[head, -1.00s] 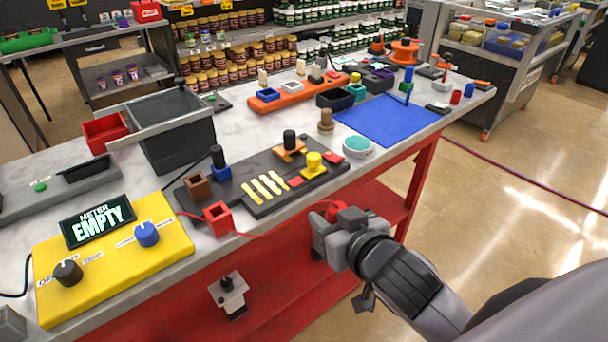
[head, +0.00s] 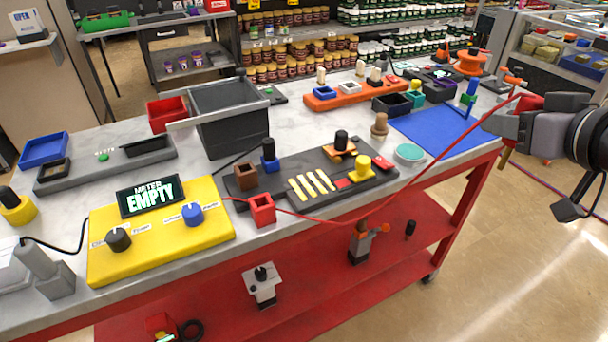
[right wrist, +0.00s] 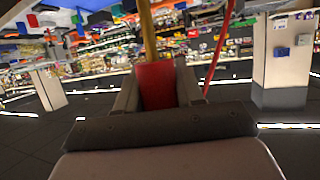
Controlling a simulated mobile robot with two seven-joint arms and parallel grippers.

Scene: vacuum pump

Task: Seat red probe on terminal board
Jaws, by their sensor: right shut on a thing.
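My right gripper (head: 514,118) is shut on the red probe (head: 529,102), in the air off the right end of the bench. In the right wrist view the probe's red body (right wrist: 157,86) sits between the fingers, its brass shaft running up and out of frame. A red cable (head: 430,185) runs from the probe to the yellow meter (head: 160,245), whose screen reads EMPTY. The dark terminal board (head: 283,165) lies on the bench, with brass strips (head: 312,185), a brown hollow block (head: 245,177) and a blue block (head: 269,163) with a black probe (head: 268,146).
An open red block (head: 262,209) stands at the bench's front edge, in front of the board. A blue mat (head: 435,130), a teal dish (head: 409,154) and a wooden peg (head: 379,125) lie right of the board. A grey bin (head: 230,115) stands behind it.

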